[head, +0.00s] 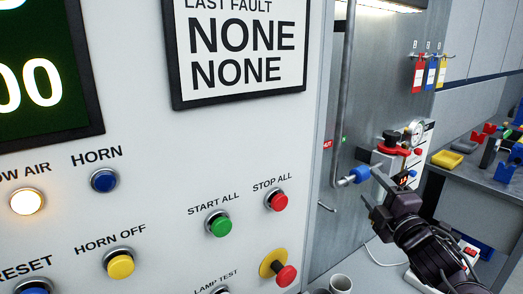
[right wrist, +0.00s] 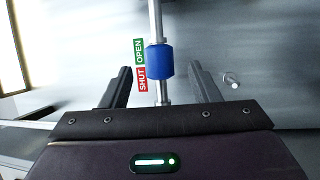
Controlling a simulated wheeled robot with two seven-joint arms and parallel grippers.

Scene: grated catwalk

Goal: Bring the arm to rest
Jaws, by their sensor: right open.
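My right gripper (head: 369,184) is in the lower right of the head view, beside the grey metal cabinet side. Its jaws are open and empty. In the right wrist view, the two fingers of the right gripper (right wrist: 160,72) stand apart, left and right of a blue sleeve (right wrist: 160,60) on a thin metal rod. The sleeve lies ahead of the fingers, and no contact with it shows. In the head view the blue sleeve (head: 359,174) is just beyond the fingertips. A green OPEN label (right wrist: 139,51) and a red SHUT label (right wrist: 142,79) are beside the rod. My left gripper is out of view.
A white panel with buttons (head: 218,224) and a display (head: 45,75) fills the left. A gauge (head: 414,133) and red valve handle (head: 391,145) are close behind my right gripper. A cup (head: 340,284) stands below. A workbench (head: 475,172) with coloured parts is at right.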

